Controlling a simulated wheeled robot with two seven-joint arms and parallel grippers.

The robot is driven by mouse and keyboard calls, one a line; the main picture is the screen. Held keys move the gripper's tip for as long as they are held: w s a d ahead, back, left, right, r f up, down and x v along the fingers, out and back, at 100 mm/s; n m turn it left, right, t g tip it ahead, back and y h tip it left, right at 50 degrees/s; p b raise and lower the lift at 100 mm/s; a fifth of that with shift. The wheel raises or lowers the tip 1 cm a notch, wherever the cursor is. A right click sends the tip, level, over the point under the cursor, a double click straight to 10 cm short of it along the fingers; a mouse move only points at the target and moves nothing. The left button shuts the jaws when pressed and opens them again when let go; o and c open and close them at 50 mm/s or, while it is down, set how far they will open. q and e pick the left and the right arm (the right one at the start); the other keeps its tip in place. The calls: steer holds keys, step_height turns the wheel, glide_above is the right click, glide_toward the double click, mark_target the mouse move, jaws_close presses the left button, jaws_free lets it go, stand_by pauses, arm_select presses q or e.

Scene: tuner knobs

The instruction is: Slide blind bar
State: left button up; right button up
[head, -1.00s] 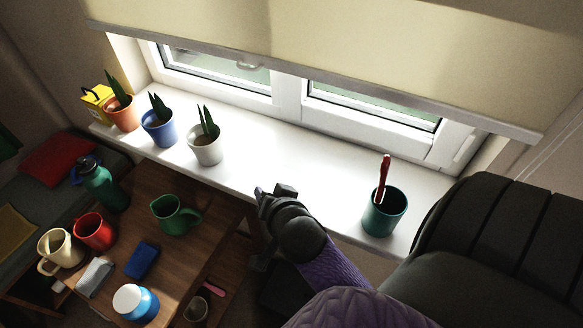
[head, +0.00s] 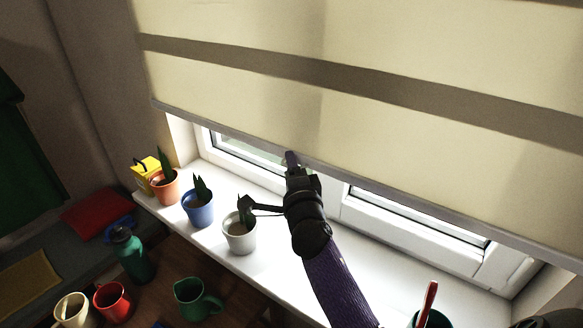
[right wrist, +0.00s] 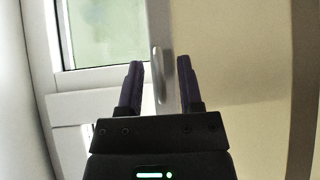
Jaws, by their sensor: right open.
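The blind (head: 230,90) is cream with a darker band across it and covers the upper window. The blind bar (head: 430,206) is a grey strip along its bottom edge, above the sill. My right gripper (head: 292,160) is at the bar, left of the picture's middle, its fingertips reaching the bar's edge. In the right wrist view the open fingers (right wrist: 160,82) stand on either side of the bar (right wrist: 166,35), with gaps visible. One finger partly hides behind the other in the head view. My left gripper is not in view.
On the white sill (head: 290,285) stand an orange pot (head: 165,190), a blue pot (head: 198,212) and a white pot (head: 240,238), the last close to my right gripper. A teal cup (head: 435,320) with a red item stands right. Mugs and a green bottle (head: 132,258) are lower left.

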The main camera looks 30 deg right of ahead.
jaws_close()
stand_by(0.4)
stand_by(0.4)
stand_by(0.7)
